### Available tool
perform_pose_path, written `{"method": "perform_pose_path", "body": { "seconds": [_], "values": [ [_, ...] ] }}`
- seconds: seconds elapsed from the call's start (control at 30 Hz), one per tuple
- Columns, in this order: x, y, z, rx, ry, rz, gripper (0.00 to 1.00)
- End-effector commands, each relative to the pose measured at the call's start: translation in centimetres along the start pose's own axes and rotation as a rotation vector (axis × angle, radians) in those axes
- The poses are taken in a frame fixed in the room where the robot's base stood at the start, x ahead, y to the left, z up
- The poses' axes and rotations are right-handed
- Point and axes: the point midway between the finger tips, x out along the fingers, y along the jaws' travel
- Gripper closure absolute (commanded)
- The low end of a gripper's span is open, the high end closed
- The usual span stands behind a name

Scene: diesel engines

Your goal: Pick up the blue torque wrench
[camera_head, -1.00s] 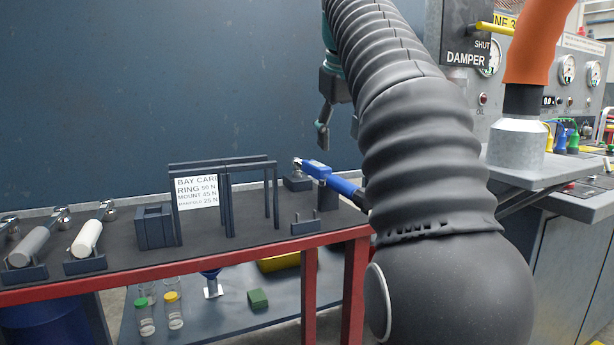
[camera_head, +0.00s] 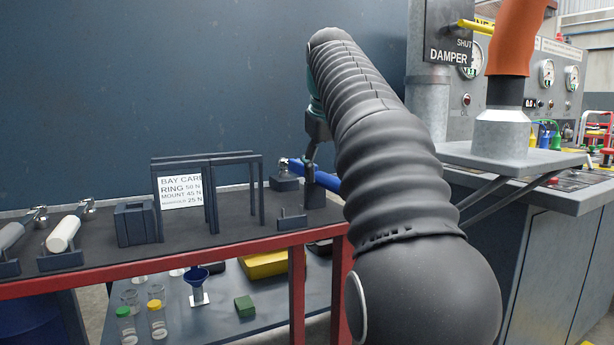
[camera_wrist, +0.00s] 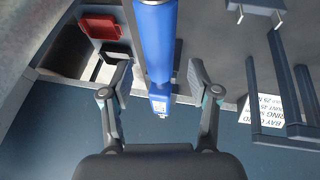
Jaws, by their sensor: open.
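The blue torque wrench (camera_head: 326,181) lies on a dark cradle at the right end of the red-framed bench, its silver head (camera_head: 284,163) to the left and its handle end hidden behind my arm. In the wrist view its blue body (camera_wrist: 157,45) runs down between my open fingers, touching neither as far as I can see. My gripper (camera_wrist: 161,92) is open and empty. In the head view my gripper (camera_head: 312,172) is just above the wrench, one finger showing and the rest hidden by the arm.
A bay card (camera_head: 181,190) hangs on a dark frame left of the wrench. A white-handled wrench (camera_head: 64,232) and a grey one lie further left. An empty holder (camera_head: 292,220) stands at the bench's front. A control console (camera_head: 560,185) is at the right.

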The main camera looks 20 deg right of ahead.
Motion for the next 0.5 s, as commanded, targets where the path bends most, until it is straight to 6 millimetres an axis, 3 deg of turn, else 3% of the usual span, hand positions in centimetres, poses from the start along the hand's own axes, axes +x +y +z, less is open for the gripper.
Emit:
{"method": "perform_pose_path", "body": {
  "seconds": [0.23,0.5],
  "values": [
    [3.6,0.0,-0.1,0.0,-0.002,-0.001,0.39],
    [3.9,0.1,-0.2,0.0,0.0,0.0,0.39]
  ]
}}
